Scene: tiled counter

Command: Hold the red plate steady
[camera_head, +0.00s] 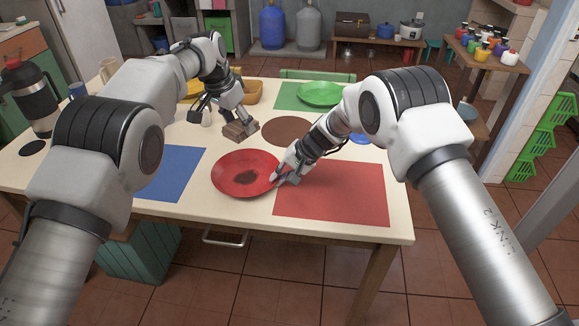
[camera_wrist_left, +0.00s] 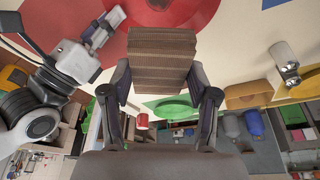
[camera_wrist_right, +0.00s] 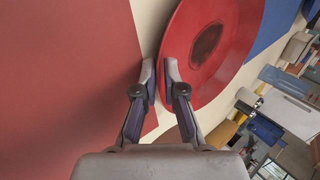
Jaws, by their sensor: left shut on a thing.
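The red plate (camera_head: 228,177) lies on the table with a dark brown stain near its middle; the right wrist view shows it large (camera_wrist_right: 225,60). My right gripper (camera_head: 289,176) is at the plate's right rim, low over the table. In the right wrist view its fingertips (camera_wrist_right: 160,70) are close together on either side of the rim; whether they press on it I cannot tell. My left gripper (camera_head: 236,119) is shut on a brown ridged block (camera_wrist_left: 160,60), like a sponge, held behind the plate and apart from it.
A red mat (camera_head: 335,200) lies right of the plate and a blue mat (camera_head: 172,175) left. Behind are a round brown mat (camera_head: 290,131) and a green plate (camera_head: 320,94) on a green mat. A black-and-steel jug (camera_head: 32,98) stands at the left edge.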

